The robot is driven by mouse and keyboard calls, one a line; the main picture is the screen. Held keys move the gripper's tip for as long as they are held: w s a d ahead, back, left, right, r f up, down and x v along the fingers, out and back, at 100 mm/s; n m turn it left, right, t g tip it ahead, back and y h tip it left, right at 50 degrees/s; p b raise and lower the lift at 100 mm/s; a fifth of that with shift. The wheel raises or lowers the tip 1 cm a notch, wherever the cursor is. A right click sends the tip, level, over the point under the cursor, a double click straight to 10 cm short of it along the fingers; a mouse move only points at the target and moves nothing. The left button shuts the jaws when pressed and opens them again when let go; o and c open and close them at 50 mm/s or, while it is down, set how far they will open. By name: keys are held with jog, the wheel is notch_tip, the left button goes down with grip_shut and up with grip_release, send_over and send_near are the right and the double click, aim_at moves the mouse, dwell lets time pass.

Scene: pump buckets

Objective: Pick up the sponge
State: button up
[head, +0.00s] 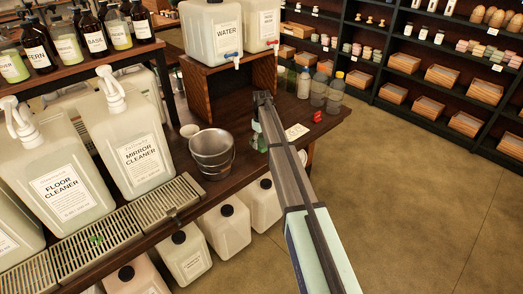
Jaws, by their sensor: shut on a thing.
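My gripper (259,139) is small and mostly hidden behind my own arm, low over the table to the right of the metal bucket. It is shut on a small green thing, taken to be the sponge, of which only a sliver shows at the arm's left edge. Its outline and how it sits between the fingers cannot be made out. No other sponge is clear on the table (226,192).
A metal bucket (212,155) and white cup (190,131) stand left of my gripper. Cleaner jugs (128,140) stand behind a metal grate (110,222). Water containers (215,35) sit on a wooden stand. Bottles (335,95) and a red thing (317,117) are on the right.

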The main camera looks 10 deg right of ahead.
aim_at(261, 141)
notch_tip(261, 141, up, 15)
jog(key=b, duration=0.2)
jog(key=shift+f+b, duration=0.15)
jog(key=shift+b, duration=0.15)
